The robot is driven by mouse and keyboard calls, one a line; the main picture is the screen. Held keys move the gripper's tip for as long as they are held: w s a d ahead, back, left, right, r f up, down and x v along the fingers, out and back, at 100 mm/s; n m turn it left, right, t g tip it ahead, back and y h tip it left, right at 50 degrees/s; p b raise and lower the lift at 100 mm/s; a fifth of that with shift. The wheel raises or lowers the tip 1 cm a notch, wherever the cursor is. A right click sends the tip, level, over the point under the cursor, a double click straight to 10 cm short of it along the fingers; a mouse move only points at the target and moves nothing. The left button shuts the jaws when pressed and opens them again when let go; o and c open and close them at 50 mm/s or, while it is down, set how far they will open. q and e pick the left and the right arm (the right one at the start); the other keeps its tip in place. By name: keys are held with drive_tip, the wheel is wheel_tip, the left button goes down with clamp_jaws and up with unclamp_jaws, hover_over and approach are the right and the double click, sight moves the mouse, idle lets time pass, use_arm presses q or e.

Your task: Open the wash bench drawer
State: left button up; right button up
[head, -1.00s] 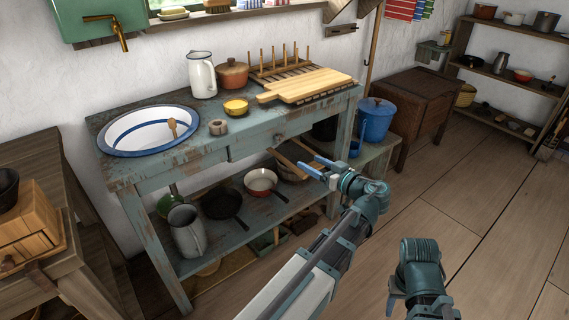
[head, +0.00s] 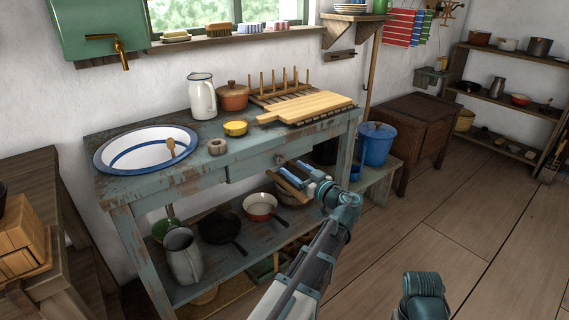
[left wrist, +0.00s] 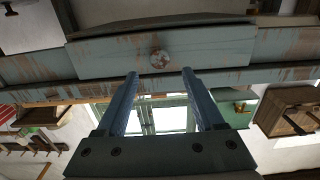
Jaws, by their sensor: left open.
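The wash bench (head: 190,183) is a worn blue-green table against the wall. Its drawer (head: 248,167) sits under the top at the front and looks shut. The drawer's small round knob (head: 278,159) also shows in the left wrist view (left wrist: 160,58). My left gripper (head: 307,176) is open and empty, in front of and to the right of the knob in the head view. In the left wrist view, the knob appears between and beyond the two blue fingers (left wrist: 159,74), apart from them. My right arm shows at the lower right; its gripper is not visible.
A basin (head: 148,152), a jug (head: 202,96), pots and a board (head: 305,107) stand on the bench. Pans and a pitcher (head: 184,257) are on its lower shelf. A blue bucket (head: 376,146) stands at right. The floor (head: 450,215) at right is clear.

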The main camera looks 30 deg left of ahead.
sight(281, 160)
use_arm(q)
drive_tip(key=shift+x, duration=2.7)
clamp_jaws()
